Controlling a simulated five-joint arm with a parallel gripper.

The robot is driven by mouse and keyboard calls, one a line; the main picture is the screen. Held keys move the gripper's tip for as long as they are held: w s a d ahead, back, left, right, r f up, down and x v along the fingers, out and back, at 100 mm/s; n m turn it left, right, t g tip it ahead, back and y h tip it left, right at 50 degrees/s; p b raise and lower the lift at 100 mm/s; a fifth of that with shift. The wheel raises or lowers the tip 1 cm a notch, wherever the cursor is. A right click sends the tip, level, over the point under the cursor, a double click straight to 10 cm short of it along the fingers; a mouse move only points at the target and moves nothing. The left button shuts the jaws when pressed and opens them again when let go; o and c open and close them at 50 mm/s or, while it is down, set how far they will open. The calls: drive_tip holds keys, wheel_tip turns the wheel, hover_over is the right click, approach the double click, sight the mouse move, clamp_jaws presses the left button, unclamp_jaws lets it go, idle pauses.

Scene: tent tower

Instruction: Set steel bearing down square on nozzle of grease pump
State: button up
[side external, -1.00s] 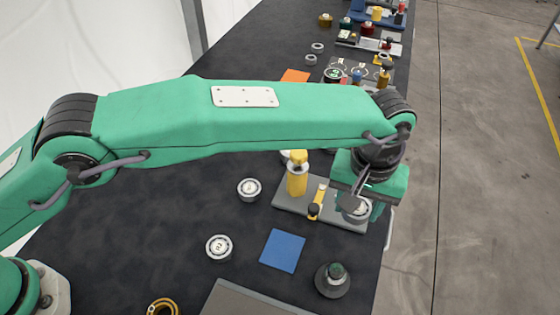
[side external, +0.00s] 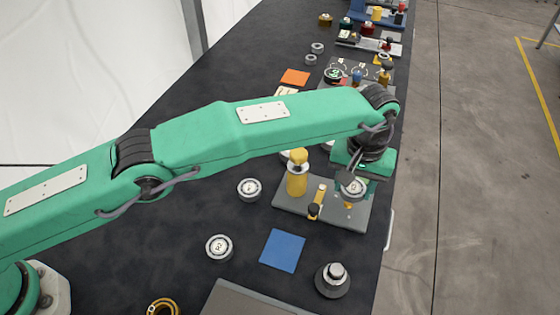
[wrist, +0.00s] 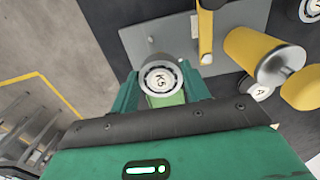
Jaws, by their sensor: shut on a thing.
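The grease pump has a grey base plate (side external: 285,200), a yellow cylinder (side external: 297,178) and a yellow lever with a dark knob. A small yellow nozzle (side external: 348,206) shows just below the held bearing at the plate's right part. A small gap seems to show between them. In the wrist view the bearing hides the nozzle, so I cannot tell exact alignment.
Two loose bearings (side external: 249,189) (side external: 219,248) lie left of the plate. A blue square (side external: 282,251) and a dark round stand with a silver top (side external: 333,280) are in front. More parts crowd the far end. The table's right edge is close to the plate.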

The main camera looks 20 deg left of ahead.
sight(353, 189)
drive_tip(key=shift+f, duration=2)
drive_tip(key=shift+f, duration=0.1)
drive_tip(key=o, duration=1.1)
drive_tip(key=shift+r, duration=3.85)
